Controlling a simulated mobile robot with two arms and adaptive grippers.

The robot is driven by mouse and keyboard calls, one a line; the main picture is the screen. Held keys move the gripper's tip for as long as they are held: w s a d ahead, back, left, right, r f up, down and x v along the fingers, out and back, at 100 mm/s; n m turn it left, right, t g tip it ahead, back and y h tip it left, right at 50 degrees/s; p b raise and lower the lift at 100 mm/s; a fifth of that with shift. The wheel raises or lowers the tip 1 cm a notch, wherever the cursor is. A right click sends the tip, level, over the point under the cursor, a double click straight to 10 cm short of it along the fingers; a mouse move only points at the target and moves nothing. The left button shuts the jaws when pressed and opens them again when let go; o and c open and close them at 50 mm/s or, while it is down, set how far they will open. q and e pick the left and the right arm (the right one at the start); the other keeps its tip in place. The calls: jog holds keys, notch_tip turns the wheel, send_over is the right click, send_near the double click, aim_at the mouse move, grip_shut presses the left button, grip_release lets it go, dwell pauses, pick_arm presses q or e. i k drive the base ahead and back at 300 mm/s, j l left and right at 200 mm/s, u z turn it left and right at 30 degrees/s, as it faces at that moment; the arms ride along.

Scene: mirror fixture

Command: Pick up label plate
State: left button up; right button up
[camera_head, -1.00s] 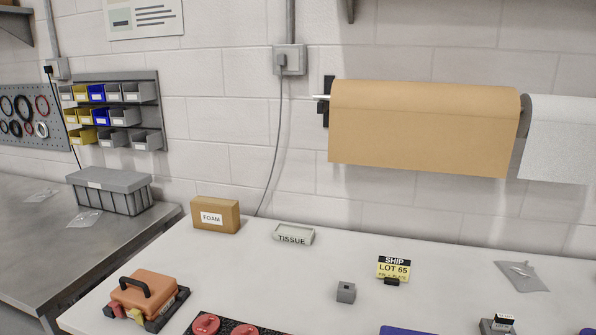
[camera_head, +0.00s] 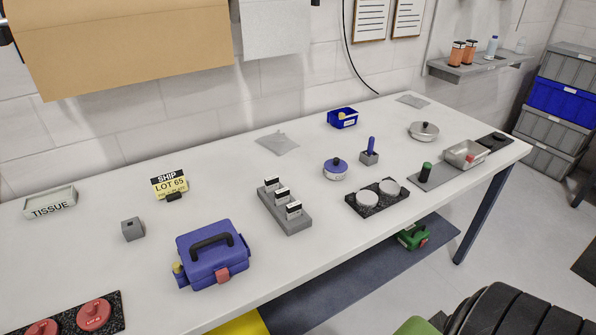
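A grey rack (camera_head: 290,218) stands mid-table and holds three small upright plates with white and black faces: a rear one (camera_head: 272,182), a middle one (camera_head: 282,194) and a front one (camera_head: 293,209). These look like label plates; their print is too small to read. A yellow and black sign (camera_head: 169,185) reading "SHIP LOT 65" stands in a small dark base to the left. Neither of my grippers shows in the head view.
A blue case (camera_head: 212,256) stands left of the rack near the front edge. A grey block (camera_head: 132,229) and a tissue tray (camera_head: 50,203) are farther left. A black board with two pale discs (camera_head: 386,187) lies to the right.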

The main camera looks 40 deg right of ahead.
aim_at(293, 210)
jog(key=z, duration=1.15)
